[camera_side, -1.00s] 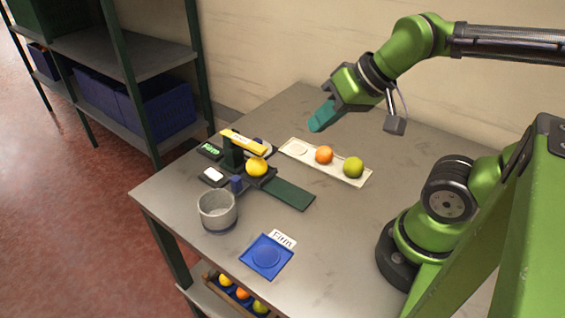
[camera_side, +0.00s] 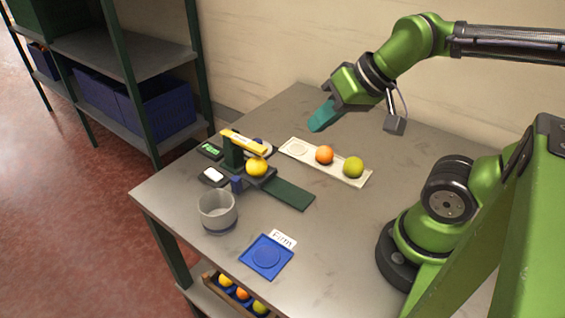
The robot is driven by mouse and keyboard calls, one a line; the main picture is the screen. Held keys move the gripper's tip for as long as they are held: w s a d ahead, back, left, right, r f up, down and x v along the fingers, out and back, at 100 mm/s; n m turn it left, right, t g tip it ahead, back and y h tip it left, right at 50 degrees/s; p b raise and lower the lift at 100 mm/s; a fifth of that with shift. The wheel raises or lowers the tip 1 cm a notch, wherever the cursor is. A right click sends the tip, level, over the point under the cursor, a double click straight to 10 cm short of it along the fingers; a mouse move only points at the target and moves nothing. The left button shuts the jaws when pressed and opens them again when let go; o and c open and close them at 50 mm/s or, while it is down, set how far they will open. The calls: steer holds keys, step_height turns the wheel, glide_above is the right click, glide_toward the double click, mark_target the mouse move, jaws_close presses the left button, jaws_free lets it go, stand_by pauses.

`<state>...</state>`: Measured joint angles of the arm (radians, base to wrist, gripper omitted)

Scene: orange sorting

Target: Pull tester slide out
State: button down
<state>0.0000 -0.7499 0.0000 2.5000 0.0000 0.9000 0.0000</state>
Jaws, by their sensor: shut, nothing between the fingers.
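The tester (camera_side: 232,154) stands on the left part of the table, a dark green post with a yellow arm (camera_side: 245,143) on top. A yellow-orange fruit (camera_side: 256,167) sits at the tester, just below the end of the yellow arm. The flat dark green slide (camera_side: 289,195) reaches out from the tester toward the lower right, lying low over the table. My gripper (camera_side: 323,117) is shut and empty, with teal fingers, in the air above the back of the table, up and to the right of the tester and apart from it.
A white tray (camera_side: 296,149) behind the slide holds an orange and a green fruit, with one empty hollow. A grey cup (camera_side: 217,210) and a blue pad (camera_side: 266,257) with a "Firm" card (camera_side: 284,239) stand in front. The table's right middle is clear.

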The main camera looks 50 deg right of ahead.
mark_target(236, 178)
stand_by(0.3)
steer(key=c, duration=1.7)
jaws_free()
steer(key=shift+o, duration=1.1)
steer(key=shift+a+f, duration=0.1)
steer(key=shift+f, duration=0.25)
steer(key=o, duration=0.5)
steer(key=shift+w+a+f+g, duration=0.25)
steer(key=shift+w+g, duration=0.15)
steer(key=shift+w, duration=0.2)
steer(key=shift+w+a+f+g, duration=0.1)
steer(key=shift+w+f+g, duration=0.15)
steer(key=shift+w+g, duration=0.25)
steer(key=shift+c, duration=0.2)
steer(key=shift+o, duration=0.3)
steer(key=w+a+f+n+g+h, duration=0.1)
steer(key=w+a+f+g, duration=0.1)
steer(key=w, duration=0.6)
steer(key=w+a+f+n+g, duration=0.1)
steer(key=w+f+n+g, duration=0.1)
steer(key=w, duration=0.6)
steer(key=shift+w+a+f+n+g+h, duration=0.15)
steer(key=shift+a+f+n+g+h, duration=0.25)
steer(key=shift+g, duration=0.2)
steer(key=f, duration=1)
steer(key=w+f, duration=0.1)
steer(key=f, duration=0.4)
steer(key=shift+d+f, duration=0.15)
steer(key=shift+f, duration=0.1)
steer(key=shift+c, duration=0.5)
